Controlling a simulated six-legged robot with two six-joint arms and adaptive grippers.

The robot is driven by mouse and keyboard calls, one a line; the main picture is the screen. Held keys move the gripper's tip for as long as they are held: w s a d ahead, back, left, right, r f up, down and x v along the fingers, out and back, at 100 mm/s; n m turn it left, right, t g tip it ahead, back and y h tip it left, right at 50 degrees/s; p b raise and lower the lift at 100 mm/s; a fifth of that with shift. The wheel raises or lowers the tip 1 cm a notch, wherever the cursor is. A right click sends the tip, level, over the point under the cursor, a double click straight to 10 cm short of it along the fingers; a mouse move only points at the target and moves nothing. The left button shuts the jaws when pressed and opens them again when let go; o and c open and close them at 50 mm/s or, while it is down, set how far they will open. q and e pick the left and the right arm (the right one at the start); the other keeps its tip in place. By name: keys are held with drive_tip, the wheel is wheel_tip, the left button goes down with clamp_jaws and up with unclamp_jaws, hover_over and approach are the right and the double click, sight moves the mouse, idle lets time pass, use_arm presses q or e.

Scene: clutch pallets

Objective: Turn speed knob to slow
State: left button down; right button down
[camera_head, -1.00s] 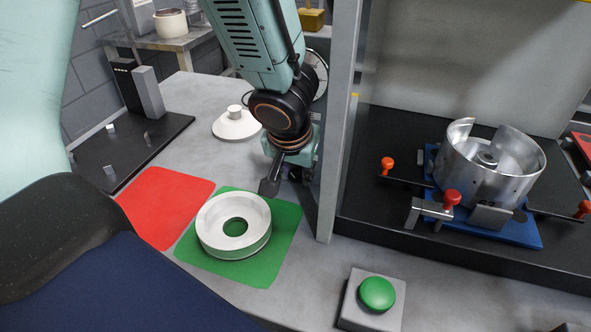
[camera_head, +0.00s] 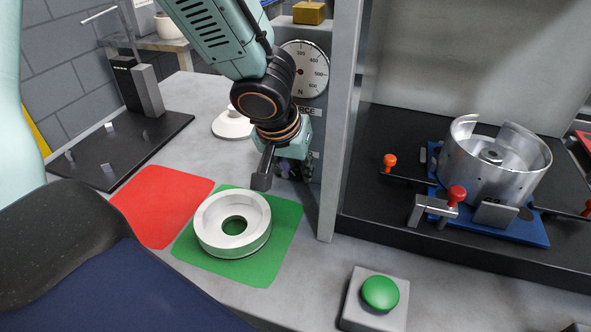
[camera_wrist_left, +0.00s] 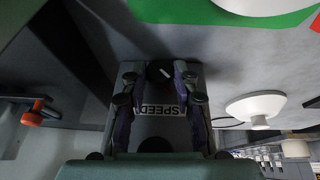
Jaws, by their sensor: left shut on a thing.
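The black speed knob (camera_wrist_left: 158,71) with a white pointer line shows in the left wrist view, between the fingertips. The SPEED label (camera_wrist_left: 160,110) is beside it, upside down in this view. My left gripper (camera_wrist_left: 157,88) is shut on the knob, one finger on each side. In the head view the same gripper (camera_head: 292,168) is against the grey machine's front panel (camera_head: 318,127), below a round dial gauge (camera_head: 303,70). There the wrist hides the knob, and the slow marking cannot be made out. My right gripper is not in view.
A white ring (camera_head: 232,224) lies on a green mat (camera_head: 285,225) below the left wrist, beside a red mat (camera_head: 160,205). A white flanged part (camera_head: 231,124) stands behind. A green button box (camera_head: 379,294) is in front. A metal clutch housing (camera_head: 495,165) sits at right.

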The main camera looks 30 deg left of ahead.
use_arm(q)
drive_tip(key=shift+a+n+t+h+b, duration=0.25)
drive_tip(key=shift+n+t+h+b, duration=0.05)
drive_tip(key=shift+h+b, duration=1)
drive_tip(key=shift+a+h, duration=0.1)
drive_tip(key=shift+h, duration=0.5)
idle(0.5)
drive_tip(key=shift+t+h, duration=0.3)
drive_tip(key=shift+a+n+h+p, duration=0.25)
drive_tip(key=shift+h+p, duration=0.45)
drive_tip(key=shift+p, duration=0.85)
idle(0.9)
drive_tip(key=shift+s+d+f+t+h+p, duration=0.15)
drive_tip(key=shift+t+h+p, duration=0.25)
drive_tip(key=shift+p, duration=1.45)
